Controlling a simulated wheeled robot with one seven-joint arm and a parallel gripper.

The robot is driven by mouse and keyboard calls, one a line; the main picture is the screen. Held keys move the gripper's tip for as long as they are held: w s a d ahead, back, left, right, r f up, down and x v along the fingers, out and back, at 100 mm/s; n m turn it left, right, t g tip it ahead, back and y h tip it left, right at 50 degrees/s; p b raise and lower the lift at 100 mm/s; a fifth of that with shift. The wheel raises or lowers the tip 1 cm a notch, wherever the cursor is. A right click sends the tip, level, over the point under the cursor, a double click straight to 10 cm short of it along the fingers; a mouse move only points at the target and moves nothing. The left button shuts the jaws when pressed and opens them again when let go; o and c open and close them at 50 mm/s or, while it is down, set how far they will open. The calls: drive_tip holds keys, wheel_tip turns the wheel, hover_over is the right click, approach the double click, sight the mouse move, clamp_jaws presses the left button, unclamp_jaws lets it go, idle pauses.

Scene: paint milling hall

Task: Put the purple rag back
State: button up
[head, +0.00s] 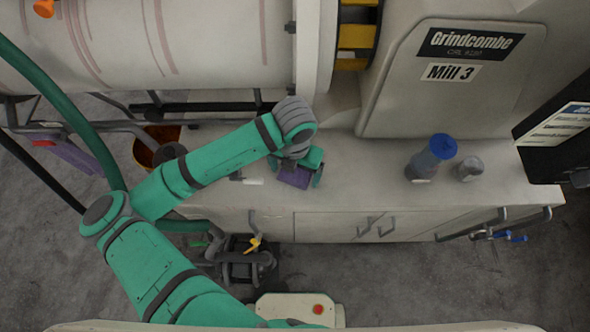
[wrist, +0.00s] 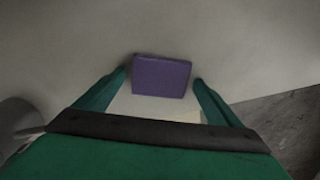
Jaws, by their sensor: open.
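A purple rag (head: 294,176), folded into a flat rectangular shape, is at my gripper (head: 296,181) above the pale cabinet top, near its front edge. In the wrist view the rag (wrist: 162,76) lies between the two green fingertips of my gripper (wrist: 161,80). The gripper is open, with a small gap showing on each side of the rag. I cannot tell whether the rag rests on the cabinet top. A second purple cloth-like piece (head: 78,160) is at the far left by the grey pipe rail.
The cabinet top (head: 360,185) is clear right of my gripper, up to a blue-lidded bottle (head: 432,158) and a small grey jar (head: 468,168). The Mill 3 housing (head: 440,90) rises behind. An orange bucket (head: 150,150) stands left. Hooks hold tools (head: 500,235) at the front right.

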sight(295, 174)
wheel_tip(295, 174, up, 12)
drive_tip(key=shift+r, duration=0.15)
idle(0.3)
idle(0.5)
